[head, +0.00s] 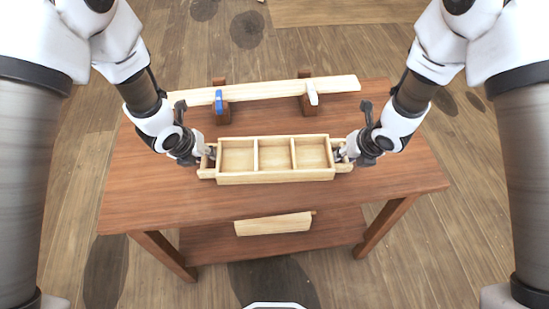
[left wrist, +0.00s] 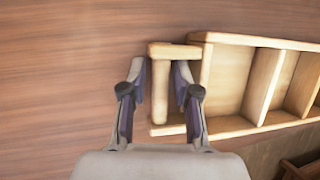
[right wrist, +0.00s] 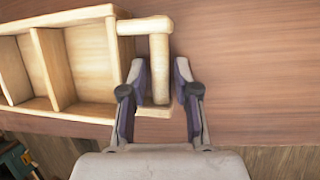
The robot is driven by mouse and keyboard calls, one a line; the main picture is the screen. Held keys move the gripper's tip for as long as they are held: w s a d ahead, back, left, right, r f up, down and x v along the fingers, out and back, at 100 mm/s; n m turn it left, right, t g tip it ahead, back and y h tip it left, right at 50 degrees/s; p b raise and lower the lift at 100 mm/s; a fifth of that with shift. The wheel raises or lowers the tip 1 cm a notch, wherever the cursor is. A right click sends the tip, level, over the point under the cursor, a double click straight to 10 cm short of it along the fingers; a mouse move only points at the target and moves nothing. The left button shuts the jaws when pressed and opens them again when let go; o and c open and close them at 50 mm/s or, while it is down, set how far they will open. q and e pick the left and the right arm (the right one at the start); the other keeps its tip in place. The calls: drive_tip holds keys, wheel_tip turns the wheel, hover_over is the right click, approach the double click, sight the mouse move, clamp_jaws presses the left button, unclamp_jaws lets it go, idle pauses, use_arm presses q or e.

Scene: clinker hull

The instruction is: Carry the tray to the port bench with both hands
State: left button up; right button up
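The tray (head: 275,177) is a pale wooden box with three open, empty compartments and a bar handle at each end. It appears to rest level on the reddish-brown bench (head: 150,200). My left gripper (head: 207,154) is at its left end. In the left wrist view the fingers (left wrist: 158,90) are open on both sides of the handle bar (left wrist: 160,95), with a gap showing. My right gripper (head: 343,153) is at the right end. In the right wrist view its fingers (right wrist: 160,90) straddle the other handle bar (right wrist: 159,70), open, with narrow gaps.
A long pale plank (head: 265,88) lies behind the tray on dark wooden blocks, with a blue clamp (head: 219,101) and a white one (head: 312,94). A pale wooden piece (head: 273,225) sits on the lower shelf. The bench top is clear in front of the tray.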

use_arm(q)
clamp_jaws()
use_arm(e)
clamp_jaws()
use_arm(q)
drive_tip(key=shift+r, duration=0.15)
use_arm(e)
drive_tip(key=shift+r, duration=0.15)
